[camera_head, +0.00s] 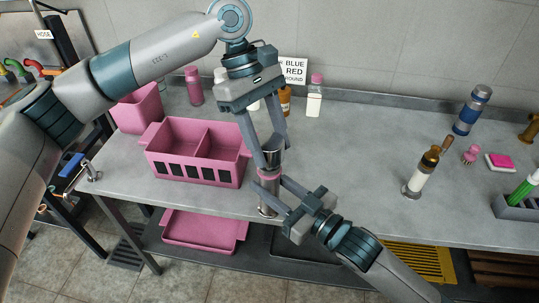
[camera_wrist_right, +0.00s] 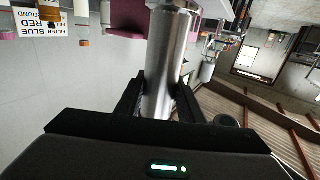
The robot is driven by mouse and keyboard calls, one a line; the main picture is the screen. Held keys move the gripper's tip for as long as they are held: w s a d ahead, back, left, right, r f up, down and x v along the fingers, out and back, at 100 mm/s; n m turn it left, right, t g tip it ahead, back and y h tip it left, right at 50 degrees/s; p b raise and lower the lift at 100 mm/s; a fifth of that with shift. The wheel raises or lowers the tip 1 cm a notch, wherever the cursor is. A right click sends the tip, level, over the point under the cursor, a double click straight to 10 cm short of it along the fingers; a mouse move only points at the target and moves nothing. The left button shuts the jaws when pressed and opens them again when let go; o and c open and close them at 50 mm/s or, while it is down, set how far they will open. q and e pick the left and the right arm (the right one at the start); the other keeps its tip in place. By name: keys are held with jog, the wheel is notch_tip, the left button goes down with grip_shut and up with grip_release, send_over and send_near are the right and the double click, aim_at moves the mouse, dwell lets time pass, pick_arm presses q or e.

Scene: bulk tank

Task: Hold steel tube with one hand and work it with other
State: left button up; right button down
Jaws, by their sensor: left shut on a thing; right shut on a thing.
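In the right wrist view the bare metal tube (camera_wrist_right: 166,62) runs between the two dark fingers of the right gripper (camera_wrist_right: 159,95). The fingers hide parts of the tube, and I cannot tell whether it touches the bench.
A pink divided bin (camera_head: 197,178) stands left of the tube. Bottles, including a pink-capped one (camera_head: 314,98), stand behind near a sign (camera_head: 293,70). A brown-topped bottle (camera_head: 421,172), a blue-banded cylinder (camera_head: 472,110) and a grey rack (camera_head: 516,207) stand right. The bench centre-right is clear.

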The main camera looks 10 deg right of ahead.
dwell(0.4)
pick_arm(q)
jog(key=shift+f, duration=0.9)
jog(key=shift+f, duration=0.55)
dwell(0.4)
jog(key=m+y, duration=0.1)
jog(key=m, duration=0.2)
jog(key=m+g+y, duration=0.1)
jog(key=m, duration=0.2)
jog(key=shift+d+m+y, duration=0.1)
jog(key=shift+m+y, duration=0.2)
jog(key=shift+m, duration=0.1)
jog(key=m+y, duration=0.2)
jog(key=m, duration=0.4)
jog(key=m+y, duration=0.1)
jog(key=m, duration=0.1)
jog(key=m+t, duration=0.1)
jog(key=m, duration=0.2)
jog(key=shift+t+y, duration=0.3)
jog(key=shift+y, duration=0.1)
jog(key=m+t, duration=0.1)
jog(key=m, duration=0.2)
jog(key=m+t+y, duration=0.1)
jog(key=m, duration=0.1)
jog(key=shift+w+m, duration=0.1)
jog(key=shift+m, duration=0.3)
